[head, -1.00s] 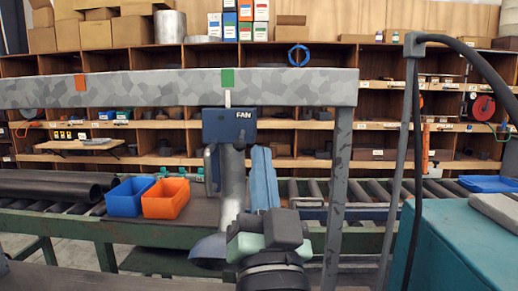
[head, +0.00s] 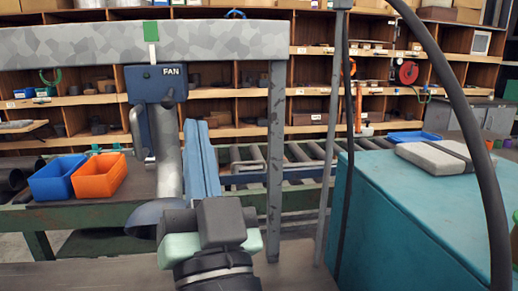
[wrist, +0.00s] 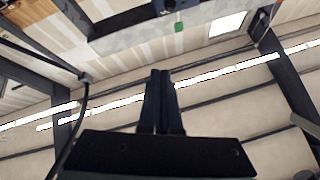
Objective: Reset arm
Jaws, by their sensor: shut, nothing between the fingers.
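My gripper (wrist: 159,74) points up in the wrist view. Its two dark fingers lie side by side, shut, with nothing between them. The wrist view looks up toward the ceiling. In the head view, two upright blue bars (head: 201,160) appear to be these fingers, just right of the grey extraction duct (head: 168,160); whether they touch it I cannot tell. My arm, with dark grey and pale green parts, rises from the bottom of the head view. No flanged pipe can be made out clearly; dark pipe ends (head: 14,180) show at the far left.
A blue FAN box (head: 157,84) tops the duct under a grey beam (head: 70,52) with a post (head: 276,150). Blue (head: 58,178) and orange (head: 98,177) bins stand left. A teal cabinet (head: 420,220) and black cable (head: 470,130) are right. Rollers and shelves lie behind.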

